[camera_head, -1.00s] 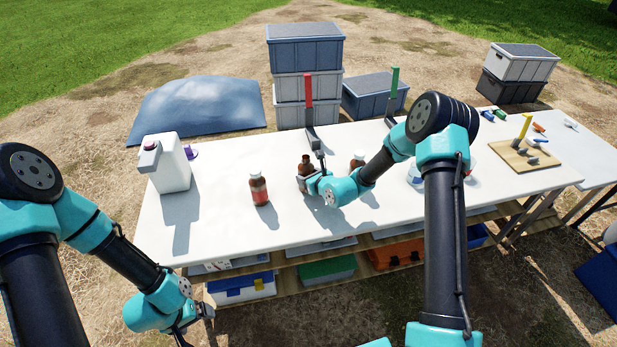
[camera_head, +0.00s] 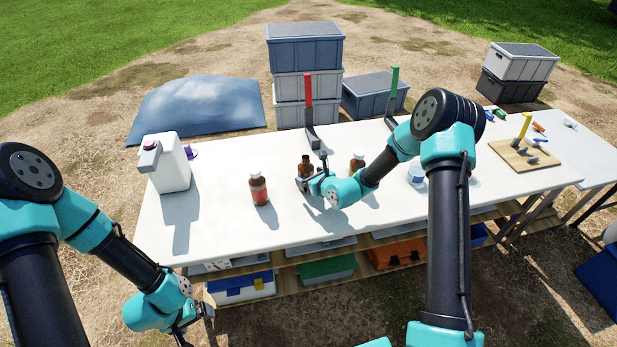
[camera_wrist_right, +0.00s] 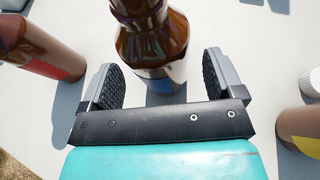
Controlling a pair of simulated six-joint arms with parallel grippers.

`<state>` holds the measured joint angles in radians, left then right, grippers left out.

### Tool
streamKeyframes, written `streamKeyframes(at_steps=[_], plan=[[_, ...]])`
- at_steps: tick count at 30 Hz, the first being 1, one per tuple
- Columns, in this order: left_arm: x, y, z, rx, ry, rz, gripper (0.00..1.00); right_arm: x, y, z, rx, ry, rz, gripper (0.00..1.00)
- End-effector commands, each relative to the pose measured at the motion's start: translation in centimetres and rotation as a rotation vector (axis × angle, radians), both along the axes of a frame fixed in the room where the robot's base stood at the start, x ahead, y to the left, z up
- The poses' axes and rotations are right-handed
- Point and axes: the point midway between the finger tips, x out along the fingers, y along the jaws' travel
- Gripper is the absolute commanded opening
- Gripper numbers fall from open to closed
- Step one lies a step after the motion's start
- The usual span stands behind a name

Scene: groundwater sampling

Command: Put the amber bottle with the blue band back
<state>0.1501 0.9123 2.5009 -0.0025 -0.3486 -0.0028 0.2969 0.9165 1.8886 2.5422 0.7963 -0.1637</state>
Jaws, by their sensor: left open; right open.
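The amber bottle with the blue band (camera_head: 306,165) stands upright on the white table, without a visible cap. In the right wrist view, the bottle (camera_wrist_right: 152,38) stands between my right gripper's fingers, and its blue band (camera_wrist_right: 170,80) shows low on its side. My right gripper (camera_head: 303,182) is open, with a finger on either side of the bottle; gaps show beside it in the wrist view (camera_wrist_right: 165,85). The bottle's base is partly hidden by the gripper. My left gripper (camera_head: 205,312) is open and empty, low in front of the table's left front edge.
A red-banded amber bottle (camera_head: 259,188) stands left of my right gripper, and another amber bottle (camera_head: 357,162) stands close on the right. Upright red (camera_head: 309,100) and green (camera_head: 394,85) markers stand behind. A white jug (camera_head: 168,165) is at the left.

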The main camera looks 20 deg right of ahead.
Motion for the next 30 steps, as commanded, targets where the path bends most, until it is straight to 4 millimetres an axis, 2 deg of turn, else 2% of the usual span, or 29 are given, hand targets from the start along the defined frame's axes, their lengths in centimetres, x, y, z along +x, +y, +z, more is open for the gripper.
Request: streamKeyframes(at_steps=[15, 21, 30], plan=[[0.0, 0.0, 0.0, 0.0, 0.0, 0.0, 0.91, -7.9, -2.8, 3.5, 0.001, 0.001, -0.002, 0.87], [0.0, 0.0, 0.0, 0.0, 0.0, 0.0, 0.91, -9.1, -3.2, 4.0, 0.001, 0.001, 0.0, 0.87], [0.0, 0.0, 0.0, 0.0, 0.0, 0.0, 0.91, -9.2, -3.2, 4.0, 0.001, 0.001, 0.0, 0.87]])
